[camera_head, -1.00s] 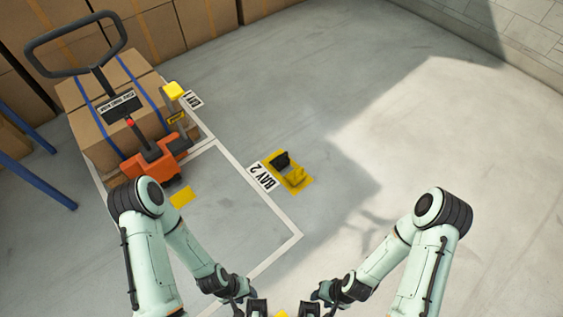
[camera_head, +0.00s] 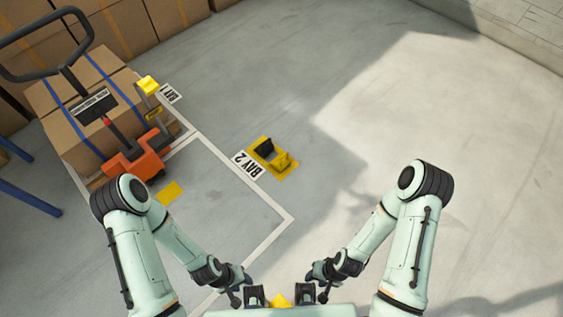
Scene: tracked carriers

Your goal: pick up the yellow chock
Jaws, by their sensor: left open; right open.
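The yellow chock (camera_head: 284,161) is a small upright piece on the right part of a yellow floor plate (camera_head: 284,175) near the middle of the view. A black block (camera_head: 265,148) stands beside it on the same plate. My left gripper (camera_head: 241,288) and my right gripper (camera_head: 318,286) are low in the view, close to my own body. Both are open and far nearer to me than the chock, with clear floor between. Their fingertips are small and dark, and partly hard to make out.
An orange pallet truck (camera_head: 135,161) with strapped cartons (camera_head: 63,123) stands at the left, by a yellow-topped post (camera_head: 148,86). A white BAY 2 label (camera_head: 248,165) and white floor lines adjoin the plate. A yellow floor patch (camera_head: 170,193) lies left. The right floor is clear.

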